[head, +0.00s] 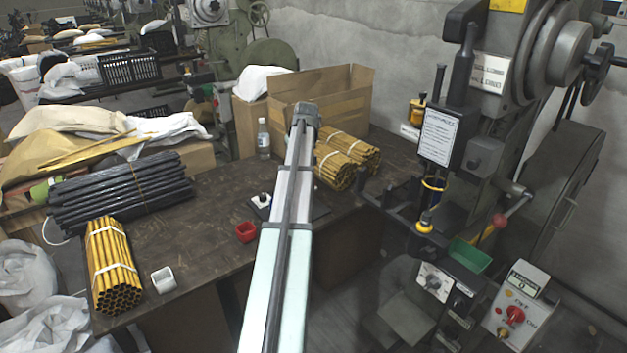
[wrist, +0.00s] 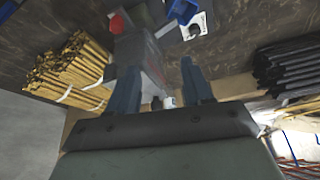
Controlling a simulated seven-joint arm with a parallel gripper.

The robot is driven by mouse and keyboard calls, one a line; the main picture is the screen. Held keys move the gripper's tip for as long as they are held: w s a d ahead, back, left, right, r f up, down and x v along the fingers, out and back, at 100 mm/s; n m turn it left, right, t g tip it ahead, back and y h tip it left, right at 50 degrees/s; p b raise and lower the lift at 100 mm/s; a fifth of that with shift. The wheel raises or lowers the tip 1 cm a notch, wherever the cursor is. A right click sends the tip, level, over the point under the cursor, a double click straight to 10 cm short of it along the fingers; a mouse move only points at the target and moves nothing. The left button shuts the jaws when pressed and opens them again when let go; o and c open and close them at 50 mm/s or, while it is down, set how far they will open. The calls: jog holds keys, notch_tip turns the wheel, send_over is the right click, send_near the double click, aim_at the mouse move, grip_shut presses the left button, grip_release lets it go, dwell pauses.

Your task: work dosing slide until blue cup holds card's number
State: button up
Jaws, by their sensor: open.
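My gripper (head: 303,115) is high over the back of the bench, its fingertips too small to read in the head view. In the wrist view my gripper (wrist: 160,82) has its two fingers apart. A grey block-like body (wrist: 143,55) shows between and beyond them; I cannot tell whether it is the dosing device. It has a red part (wrist: 116,22) at its upper left and a blue thing (wrist: 182,11) at its upper right. Whether that is the blue cup is unclear. A white plate or card with a black knob (head: 262,200) lies left of my arm. No number is readable.
A red cup (head: 246,232) and a white cup (head: 163,280) stand on the bench (head: 205,235). Tube bundles (head: 345,160), black rods (head: 125,190) and a bottle (head: 263,138) surround the area. A press (head: 490,130) with a green tray (head: 470,256) stands at right. My arm hides the bench's middle.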

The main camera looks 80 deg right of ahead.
jog(key=s+r, duration=0.1)
jog(key=s, duration=0.7)
jog(key=shift+m, duration=0.3)
jog(key=x, duration=1.4)
jog(key=shift+d, duration=0.1)
grip_shut()
